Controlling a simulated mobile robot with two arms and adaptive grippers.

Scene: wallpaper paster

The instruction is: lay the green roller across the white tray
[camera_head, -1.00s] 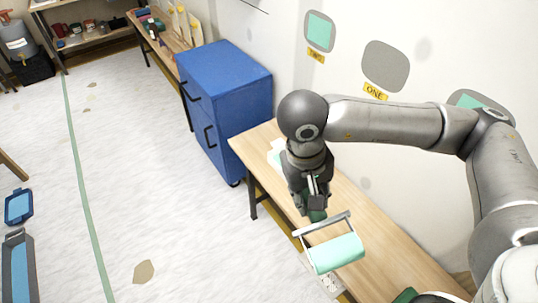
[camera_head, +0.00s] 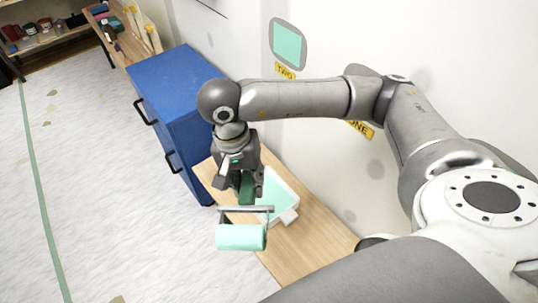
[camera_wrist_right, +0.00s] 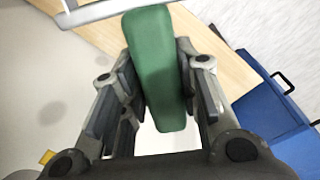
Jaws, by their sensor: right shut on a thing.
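The green roller has a mint cylinder (camera_head: 241,237), a grey metal frame and a dark green handle (camera_head: 247,188). My right gripper (camera_head: 240,184) is shut on the handle; the wrist view shows the handle (camera_wrist_right: 156,70) between both fingers. The roller hangs out in front of the gripper, near the front edge of the table, apart from the tray as far as I can tell. The white tray (camera_head: 290,207), mint inside, lies on the table just right of and behind the gripper, which hides part of it. My left gripper is not in view.
The wooden table (camera_head: 300,248) runs along the wall and is bare to the front right of the tray. A blue cabinet (camera_head: 178,95) stands close at the table's far end. A wall patch marked TWO (camera_head: 287,44) is above. Open floor (camera_head: 100,180) lies left.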

